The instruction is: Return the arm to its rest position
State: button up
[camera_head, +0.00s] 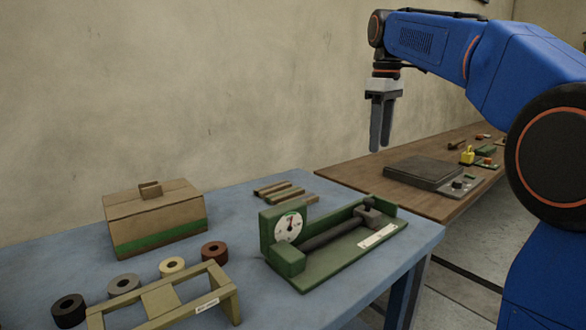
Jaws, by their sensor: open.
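My gripper (380,122) hangs at the end of my blue arm (440,45) in the upper right. Its two grey fingers point straight down, parallel, with a narrow gap between them. It is open and holds nothing. It is in the air, apart from both tables. The arm is bent, with its forearm reaching left from a dark round joint at the right edge.
A blue table (235,215) bears a green gauge device (335,258), a lidded tan box (155,220), several rolls (124,284), slats (285,192) and an olive rack (160,300). A wooden table (350,175) behind holds a dark flat plate device (423,171). A wall stands behind.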

jog(key=s+d+f+m+t, duration=0.1)
jog(key=s+f+m, duration=0.3)
jog(key=s+f, duration=1.2)
jog(key=s+d+f+m+t, duration=0.1)
jog(key=s+f+m+t, duration=0.2)
jog(key=s+f, duration=1.2)
jog(key=shift+s+d+f+m, duration=0.4)
jog(key=shift+s+m, duration=0.65)
jog(key=shift+m, duration=0.15)
